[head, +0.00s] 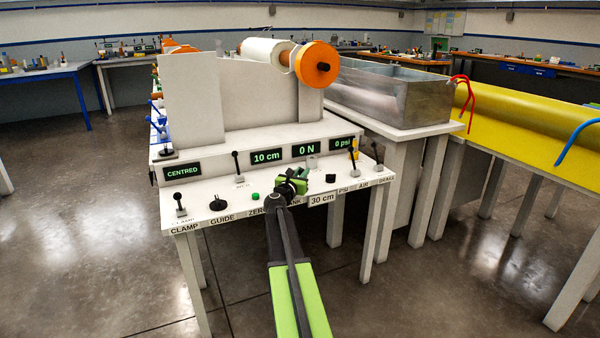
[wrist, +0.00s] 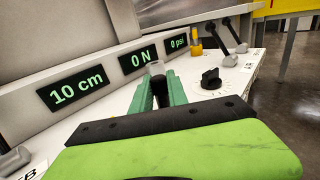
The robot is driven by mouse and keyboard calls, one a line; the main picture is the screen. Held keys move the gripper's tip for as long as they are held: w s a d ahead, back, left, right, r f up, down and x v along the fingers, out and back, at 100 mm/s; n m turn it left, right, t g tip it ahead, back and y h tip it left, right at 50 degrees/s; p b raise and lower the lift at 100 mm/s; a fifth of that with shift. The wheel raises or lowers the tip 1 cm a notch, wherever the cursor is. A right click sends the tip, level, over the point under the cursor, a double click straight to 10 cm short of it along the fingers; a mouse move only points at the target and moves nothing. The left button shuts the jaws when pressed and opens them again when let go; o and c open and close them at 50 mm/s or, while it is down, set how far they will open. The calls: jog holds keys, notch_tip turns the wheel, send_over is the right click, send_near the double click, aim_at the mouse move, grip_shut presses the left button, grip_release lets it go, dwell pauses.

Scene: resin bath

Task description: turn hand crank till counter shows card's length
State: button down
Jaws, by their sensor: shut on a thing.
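My gripper (head: 291,184) is over the front panel of the machine, at the crank position. In the wrist view its green fingers (wrist: 158,95) are shut on the hand crank's dark handle (wrist: 159,92). The card (head: 322,198) on the panel's front edge reads 30 cm.
Other displays read CENTRED (head: 183,170), 0 N (head: 305,149) and 0 psi (head: 342,143). A clamp lever (head: 180,204), a guide knob (head: 218,204) and a black dial (wrist: 211,78) stand near the crank. A white roll (head: 266,51) is above. A metal bath (head: 385,92) stands right.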

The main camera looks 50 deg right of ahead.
jog(key=m+g, duration=0.1)
jog(key=g, duration=0.1)
jog(key=s+m+g+h, duration=0.1)
jog(key=m+g, duration=0.1)
jog(key=a+m+g, duration=0.1)
jog(key=g, duration=0.2)
jog(key=shift+s+m, duration=0.25)
jog(key=shift+m, duration=0.05)
jog(key=m+g, duration=0.2)
jog(key=g, duration=0.1)
jog(key=a+g, duration=0.1)
jog(key=shift+s+m, duration=0.4)
jog(key=m+g+y, duration=0.1)
jog(key=g, duration=0.1)
jog(key=a+m+g, duration=0.1)
jog(key=g, duration=0.1)
jog(key=s+m+g+y, duration=0.1)
jog(key=shift+a+m+g+y, duration=0.3)
jog(key=shift+a+m+g, duration=0.05)
jog(key=shift+m+g, duration=0.05)
jog(key=shift+s+a+m+g+y, duration=0.1)
jog(key=shift+a+m+g+y, duration=0.15)
jog(key=shift+m+g+y, duration=0.25)
jog(key=shift+s+a+m+g+y, duration=0.1)
jog(key=shift+a+m+g+y, duration=0.1)
jog(key=shift+m+g+y, duration=0.3)
jog(key=shift+s+g, duration=0.1)
jog(key=shift+g, duration=0.2)
jog(key=c, duration=1.3)
grip_release()
